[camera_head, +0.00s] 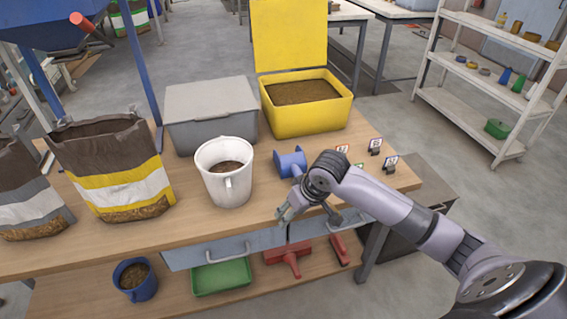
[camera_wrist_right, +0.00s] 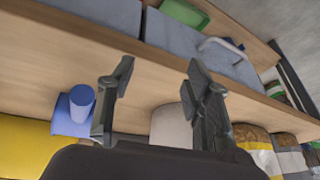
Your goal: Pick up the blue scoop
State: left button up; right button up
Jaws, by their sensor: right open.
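The blue scoop (camera_head: 291,162) lies on the wooden bench top, to the right of the white bucket and in front of the yellow bin. Part of it is hidden behind my right gripper's wrist. My right gripper (camera_head: 308,208) is open and empty near the bench's front edge, on the near side of the scoop and apart from it. In the right wrist view the scoop (camera_wrist_right: 72,112) shows at the left, outside the spread fingers (camera_wrist_right: 160,72). My left gripper is not in view.
The white bucket (camera_head: 225,190) holds pellets. Behind are a grey lidded box (camera_head: 210,112) and an open yellow bin (camera_head: 310,117) of pellets. Small label stands (camera_head: 375,146) are at the right. An open bag (camera_head: 108,165) stands left. A blue jug (camera_head: 136,282) is on the lower shelf.

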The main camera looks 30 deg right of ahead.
jog(key=w+d+r+m, duration=0.2)
jog(key=w+d+r, duration=0.2)
jog(key=d+r, duration=0.3)
jog(key=m, duration=0.2)
send_near(301, 173)
jog(key=shift+t, duration=0.3)
jog(key=x, duration=0.6)
jog(key=shift+s+p, duration=0.2)
jog(key=shift+p, duration=0.15)
jog(key=shift+s+p+x, duration=0.15)
jog(key=shift+x, duration=1.2)
jog(key=shift+s+p+x, duration=0.15)
jog(key=shift+x, duration=1.2)
jog(key=shift+a, duration=0.15)
jog(key=shift+c, duration=0.5)
grip_shut()
